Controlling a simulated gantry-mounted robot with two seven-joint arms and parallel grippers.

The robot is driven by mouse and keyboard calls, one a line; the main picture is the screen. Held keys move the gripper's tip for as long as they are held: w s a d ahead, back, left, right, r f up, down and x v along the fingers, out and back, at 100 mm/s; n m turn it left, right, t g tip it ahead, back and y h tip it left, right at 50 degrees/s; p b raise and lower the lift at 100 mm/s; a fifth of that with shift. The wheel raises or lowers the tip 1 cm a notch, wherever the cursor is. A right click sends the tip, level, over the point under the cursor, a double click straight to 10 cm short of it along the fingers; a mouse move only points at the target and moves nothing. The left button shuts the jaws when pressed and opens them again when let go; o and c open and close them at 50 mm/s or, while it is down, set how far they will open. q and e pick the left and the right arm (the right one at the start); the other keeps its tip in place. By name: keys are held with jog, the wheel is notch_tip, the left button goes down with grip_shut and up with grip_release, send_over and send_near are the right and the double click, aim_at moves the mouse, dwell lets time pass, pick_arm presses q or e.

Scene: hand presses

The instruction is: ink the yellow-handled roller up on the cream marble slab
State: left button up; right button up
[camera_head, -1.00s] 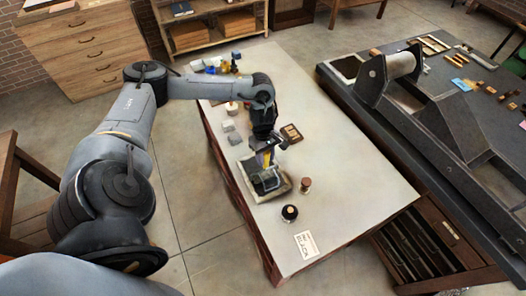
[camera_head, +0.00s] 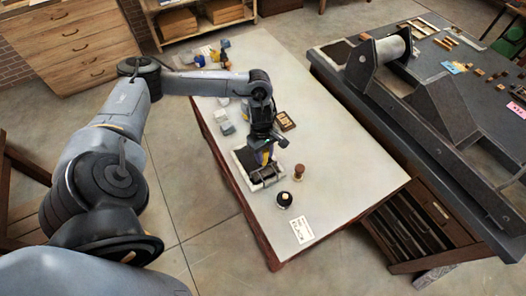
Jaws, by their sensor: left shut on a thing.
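The cream marble slab (camera_head: 240,158) lies on the pale tabletop, with a dark patch on its top and its light rim showing at the left and front. My left gripper (camera_head: 264,147) is above the slab, pointing down, shut on the yellow-handled roller (camera_head: 266,157). Only a little of the yellow handle shows below the fingers. The roller's dark lower part is over the slab's dark area. I cannot tell whether it touches the surface. My right gripper is out of view.
A dark press (camera_head: 440,120) stands on the right-hand bench. The table's right part is clear.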

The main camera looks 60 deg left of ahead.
pick_arm(q)
jog(key=shift+r, duration=0.15)
jog(key=shift+r+p, duration=0.35)
jog(key=shift+r, duration=0.1)
jog(key=shift+r+p, duration=1.25)
jog(key=shift+r, duration=0.75)
